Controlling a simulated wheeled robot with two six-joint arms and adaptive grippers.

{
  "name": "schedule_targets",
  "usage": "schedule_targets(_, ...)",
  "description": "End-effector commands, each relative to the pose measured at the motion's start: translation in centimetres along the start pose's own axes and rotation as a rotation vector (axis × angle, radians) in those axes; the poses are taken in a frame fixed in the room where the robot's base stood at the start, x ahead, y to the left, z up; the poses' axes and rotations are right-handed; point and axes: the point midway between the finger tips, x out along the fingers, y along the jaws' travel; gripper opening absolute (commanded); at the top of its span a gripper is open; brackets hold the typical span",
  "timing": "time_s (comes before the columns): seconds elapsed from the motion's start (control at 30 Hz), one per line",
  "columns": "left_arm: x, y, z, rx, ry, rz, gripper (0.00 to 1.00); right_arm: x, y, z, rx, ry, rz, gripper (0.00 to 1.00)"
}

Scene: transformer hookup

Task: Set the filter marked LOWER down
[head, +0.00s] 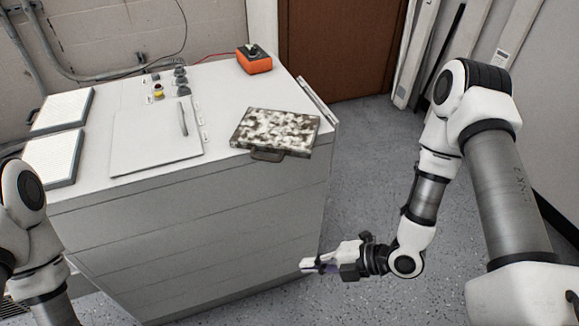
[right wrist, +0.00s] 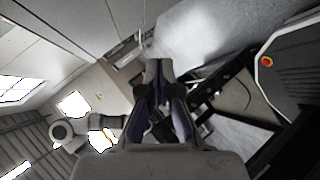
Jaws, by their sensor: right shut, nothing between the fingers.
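A flat filter with a dirty, mottled brown-and-white face and a dark handle (head: 275,130) lies on the cabinet top near its right front corner. Two clean white filters with grey frames, a far one (head: 62,108) and a near one (head: 52,158), lie at the left end of the top. I cannot read a LOWER mark on any of them. My right gripper (head: 308,266) is shut and empty, low in front of the cabinet's right side and apart from every filter. It also shows shut in the right wrist view (right wrist: 158,68). My left gripper is out of view.
Small knobs (head: 180,78) and an orange box (head: 254,60) stand farther back. Speckled floor (head: 370,150) is open right of the cabinet. A brown door (head: 340,45) is behind.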

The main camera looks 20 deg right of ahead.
Motion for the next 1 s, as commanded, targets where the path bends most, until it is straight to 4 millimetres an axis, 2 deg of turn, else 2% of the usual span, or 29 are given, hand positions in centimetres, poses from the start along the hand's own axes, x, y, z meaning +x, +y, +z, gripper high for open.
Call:
schedule_targets(0.03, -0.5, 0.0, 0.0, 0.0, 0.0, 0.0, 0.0, -2.3, 4.2, 0.7, -0.164, 0.013, 0.162, 0.0)
schedule_targets(0.1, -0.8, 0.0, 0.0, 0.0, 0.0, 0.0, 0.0, -5.2, 8.1, 1.3, -0.311, 0.01, 0.337, 0.0)
schedule_targets(0.2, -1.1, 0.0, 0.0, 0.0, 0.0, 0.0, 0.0, -8.5, 11.3, 2.6, -0.344, -0.041, 0.48, 0.0)
schedule_targets(0.33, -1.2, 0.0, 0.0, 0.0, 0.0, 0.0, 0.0, -10.4, 13.3, 3.9, -0.336, -0.102, 0.557, 0.0)
schedule_targets(0.57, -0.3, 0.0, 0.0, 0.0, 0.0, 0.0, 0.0, -8.8, 14.2, 3.8, -0.343, -0.095, 0.552, 0.0)
schedule_targets(1.0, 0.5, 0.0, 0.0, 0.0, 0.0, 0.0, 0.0, -2.2, 18.4, 3.7, -0.345, -0.095, 0.549, 0.0)
